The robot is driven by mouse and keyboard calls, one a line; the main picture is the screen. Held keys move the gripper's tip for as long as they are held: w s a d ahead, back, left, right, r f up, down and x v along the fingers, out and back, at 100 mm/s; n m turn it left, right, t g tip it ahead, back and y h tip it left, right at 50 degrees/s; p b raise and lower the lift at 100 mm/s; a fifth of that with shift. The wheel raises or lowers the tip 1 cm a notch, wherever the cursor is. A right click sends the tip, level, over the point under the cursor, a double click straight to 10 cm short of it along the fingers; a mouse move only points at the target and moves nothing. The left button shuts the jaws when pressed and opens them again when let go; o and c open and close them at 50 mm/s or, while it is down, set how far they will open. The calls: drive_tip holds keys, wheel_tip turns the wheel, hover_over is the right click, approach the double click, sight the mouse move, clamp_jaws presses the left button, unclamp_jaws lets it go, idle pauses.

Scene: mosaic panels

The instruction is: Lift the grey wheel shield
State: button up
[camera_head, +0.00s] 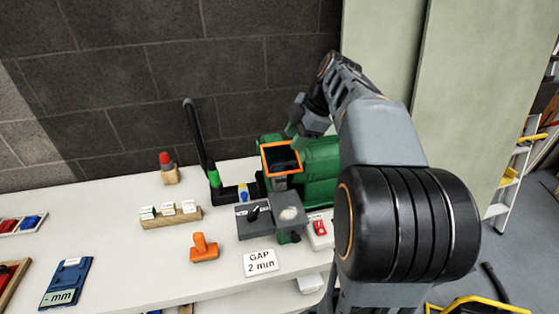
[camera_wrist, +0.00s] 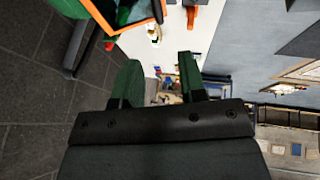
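A green grinder (camera_head: 318,168) stands at the back right of the white bench. An orange-framed shield (camera_head: 281,158) is raised at its front left; part of the orange frame shows in the wrist view (camera_wrist: 97,20). A grey plate with a pale patch (camera_head: 289,213) sits low in front of the grinder; it may be the grey wheel shield, but I cannot be sure. My gripper (camera_wrist: 158,80) is open and empty, with two green fingers apart. In the head view my gripper (camera_head: 294,128) is above and behind the orange frame, partly hidden by my wrist.
A dark grey block with a black lever (camera_head: 252,221) lies beside the grey plate. A black upright hose (camera_head: 195,135), an orange stamp-like piece (camera_head: 204,248), a "GAP 2 mm" card (camera_head: 260,262) and a red switch (camera_head: 320,228) are nearby. A block wall (camera_head: 130,90) stands behind.

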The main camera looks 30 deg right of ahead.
sight(280, 165)
drive_tip(key=x, duration=0.9)
drive_tip(key=shift+a+f, duration=0.1)
drive_tip(key=shift+f, duration=0.1)
drive_tip(key=c, duration=0.7)
